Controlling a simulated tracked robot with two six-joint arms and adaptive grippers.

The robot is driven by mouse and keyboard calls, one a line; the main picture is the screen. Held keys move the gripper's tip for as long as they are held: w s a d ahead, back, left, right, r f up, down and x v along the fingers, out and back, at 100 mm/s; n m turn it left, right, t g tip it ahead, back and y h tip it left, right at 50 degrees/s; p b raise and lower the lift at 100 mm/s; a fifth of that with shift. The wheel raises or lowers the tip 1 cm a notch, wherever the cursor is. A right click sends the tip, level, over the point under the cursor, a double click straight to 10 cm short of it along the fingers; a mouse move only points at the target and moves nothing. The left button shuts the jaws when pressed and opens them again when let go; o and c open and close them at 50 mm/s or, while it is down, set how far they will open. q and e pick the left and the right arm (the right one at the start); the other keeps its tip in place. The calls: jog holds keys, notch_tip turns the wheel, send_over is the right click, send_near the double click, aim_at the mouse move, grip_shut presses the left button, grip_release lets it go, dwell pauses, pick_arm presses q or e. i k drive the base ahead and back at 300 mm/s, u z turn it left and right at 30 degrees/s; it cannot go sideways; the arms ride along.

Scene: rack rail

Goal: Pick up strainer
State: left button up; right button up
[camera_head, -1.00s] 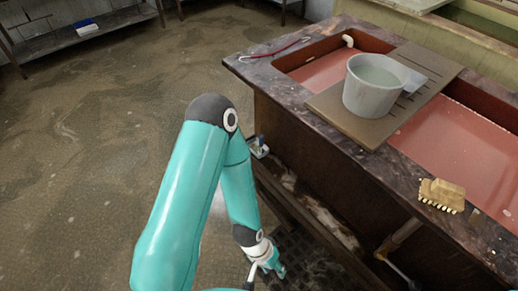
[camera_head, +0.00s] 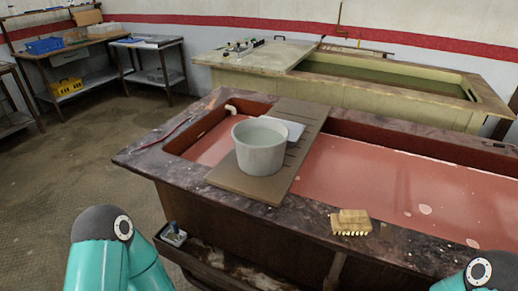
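I cannot make out a strainer for certain in the head view. A pale grey bucket (camera_head: 259,150) with greyish contents stands upright on a brown slotted board (camera_head: 240,185). The board lies across a red-lined basin (camera_head: 360,185). A flat whitish piece (camera_head: 294,130) shows just behind the bucket's right side; part of it is hidden. A thin red curved item (camera_head: 176,131) lies on the basin's left rim. Only teal parts of my arms show at the lower left and lower right corners. Both grippers are out of view.
A yellowish brush (camera_head: 351,222) sits on the basin's front rim. A small blue-topped item (camera_head: 173,233) is on the lower ledge at the basin's left end. A second, pale tank (camera_head: 400,112) stands behind. Shelving tables (camera_head: 90,40) line the back left. The floor (camera_head: 95,150) at left is clear.

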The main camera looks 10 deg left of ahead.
aim_at(176, 237)
jog(key=u, duration=0.1)
jog(key=k, duration=0.5)
jog(key=u, duration=1.15)
jog(key=i, duration=0.7)
jog(key=u, duration=0.55)
jog(key=i, duration=0.65)
jog(key=z, duration=2.1)
